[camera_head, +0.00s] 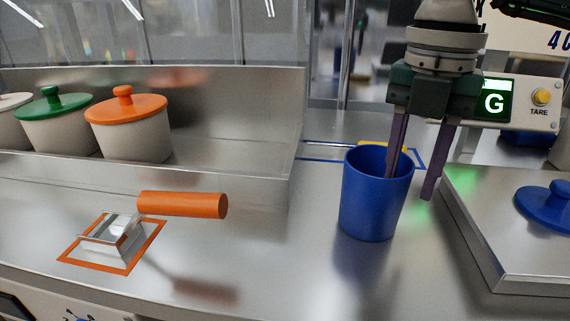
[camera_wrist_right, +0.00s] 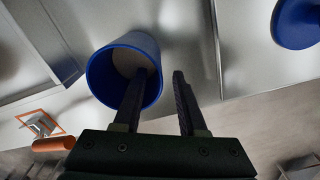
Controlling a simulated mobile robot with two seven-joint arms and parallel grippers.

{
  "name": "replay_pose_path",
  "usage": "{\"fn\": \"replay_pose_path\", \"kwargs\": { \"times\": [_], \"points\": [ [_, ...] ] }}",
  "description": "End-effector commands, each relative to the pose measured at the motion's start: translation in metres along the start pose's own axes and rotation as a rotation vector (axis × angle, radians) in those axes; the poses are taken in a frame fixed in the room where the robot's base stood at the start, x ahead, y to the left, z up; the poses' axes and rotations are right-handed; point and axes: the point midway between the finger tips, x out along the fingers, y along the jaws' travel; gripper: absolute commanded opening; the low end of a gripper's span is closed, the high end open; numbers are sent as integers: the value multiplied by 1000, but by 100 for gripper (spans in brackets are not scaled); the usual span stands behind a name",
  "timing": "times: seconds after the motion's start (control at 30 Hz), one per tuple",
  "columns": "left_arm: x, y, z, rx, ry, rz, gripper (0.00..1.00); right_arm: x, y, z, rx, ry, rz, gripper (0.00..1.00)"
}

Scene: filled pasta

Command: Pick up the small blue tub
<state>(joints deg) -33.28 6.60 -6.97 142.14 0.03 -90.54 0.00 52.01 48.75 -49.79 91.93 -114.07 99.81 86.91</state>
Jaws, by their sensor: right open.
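The small blue tub (camera_head: 372,205) stands upright and open-topped on the steel counter, right of centre in the head view. It also shows in the right wrist view (camera_wrist_right: 100,77), with a pale inside bottom. My right gripper (camera_head: 410,187) points down over the tub's right side and is open. One finger reaches inside the tub's mouth and the other is outside, to the right, so the tub's wall lies between them. I cannot tell whether either finger touches the wall. My left gripper is not in view.
A scale (camera_head: 500,240) with a blue lid (camera_head: 546,206) on it stands close on the right. A scoop with an orange handle (camera_head: 183,204) lies at the left. Lidded pots (camera_head: 130,130) stand in a steel tray behind. The counter in front of the tub is clear.

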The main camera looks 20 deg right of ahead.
Motion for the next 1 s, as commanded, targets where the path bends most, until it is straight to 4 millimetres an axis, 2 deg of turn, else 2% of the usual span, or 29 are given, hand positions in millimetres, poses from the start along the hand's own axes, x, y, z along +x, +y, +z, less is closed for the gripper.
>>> {"fn": "replay_pose_path", "kwargs": {
  "times": [0.3,0.6,0.93,1.0],
  "points": [
    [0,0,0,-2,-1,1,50,46,0,1,-2,4,-1,41],
    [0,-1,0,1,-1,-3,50,52,1,1,-3,1,2,41],
    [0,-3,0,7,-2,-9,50,52,1,1,-3,1,2,5],
    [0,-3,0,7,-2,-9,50,52,1,1,-3,1,2,0]
  ]
}}
